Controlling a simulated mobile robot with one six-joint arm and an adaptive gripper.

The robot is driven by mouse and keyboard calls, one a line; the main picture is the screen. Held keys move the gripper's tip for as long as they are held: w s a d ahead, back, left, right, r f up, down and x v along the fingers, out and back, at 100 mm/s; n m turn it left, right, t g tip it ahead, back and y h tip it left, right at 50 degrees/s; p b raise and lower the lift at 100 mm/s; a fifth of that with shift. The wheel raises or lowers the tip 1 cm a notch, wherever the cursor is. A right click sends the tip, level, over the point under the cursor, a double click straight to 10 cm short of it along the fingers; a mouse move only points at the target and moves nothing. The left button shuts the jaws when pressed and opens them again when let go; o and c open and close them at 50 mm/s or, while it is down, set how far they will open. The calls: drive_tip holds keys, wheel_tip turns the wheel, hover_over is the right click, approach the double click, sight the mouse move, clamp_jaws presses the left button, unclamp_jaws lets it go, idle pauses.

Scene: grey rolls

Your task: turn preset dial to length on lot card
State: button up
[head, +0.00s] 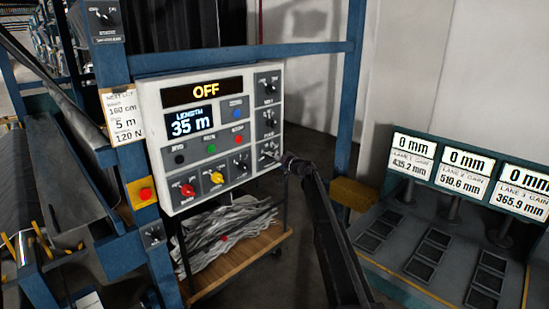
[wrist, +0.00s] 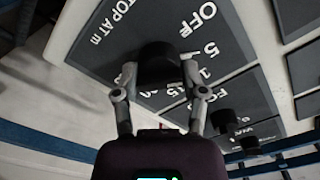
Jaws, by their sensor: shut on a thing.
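The white control panel (head: 160,98) hangs on a blue frame in the head view. Its displays read OFF and LENGTH 35 m. The lot card (head: 123,117) at its left reads 160 cm, 5 m and 120 N. My gripper (head: 284,160) is at the panel's lower right dial. In the wrist view my gripper (wrist: 158,75) is shut on a black dial knob (wrist: 158,60), one finger on each side. The dial plate (wrist: 105,45) is marked STOP AT m, with OFF, 5 and further numbers partly hidden.
Other knobs, red (head: 187,190) and yellow (head: 217,178), sit along the panel's lower edge. A red stop button (head: 145,194) is at left. A cart (head: 240,250) with grey strips stands below. A console with 0 mm displays (head: 466,160) is at right.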

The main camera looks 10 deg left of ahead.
drive_tip(key=o, duration=1.1)
drive_tip(key=shift+a, duration=0.15)
drive_tip(key=shift+o, duration=0.2)
drive_tip(key=v, duration=1.2)
drive_tip(key=shift+s, duration=0.1)
drive_tip(key=s+d+f+g+h, duration=0.2)
drive_tip(key=s+d+f, duration=0.15)
drive_tip(key=s, duration=0.55)
drive_tip(key=s+d+f+n+g+h, duration=0.1)
drive_tip(key=s+d+f+g+h, duration=0.15)
drive_tip(key=s+f, duration=0.45)
drive_tip(key=s+d+f+g+h, duration=0.2)
drive_tip(key=s+f+g, duration=0.1)
drive_tip(key=s, duration=0.8)
drive_tip(key=s+d+f+m+g+h, duration=0.1)
drive_tip(key=s+d+f+h, duration=0.1)
drive_tip(key=s+d+h, duration=0.2)
drive_tip(key=s+d+f+m+g+h, duration=0.2)
drive_tip(key=s+d, duration=0.8)
drive_tip(key=s, duration=0.8)
drive_tip(key=shift+s+f+h, duration=0.2)
drive_tip(key=shift+f+h, duration=0.35)
drive_tip(key=shift+h, duration=0.3)
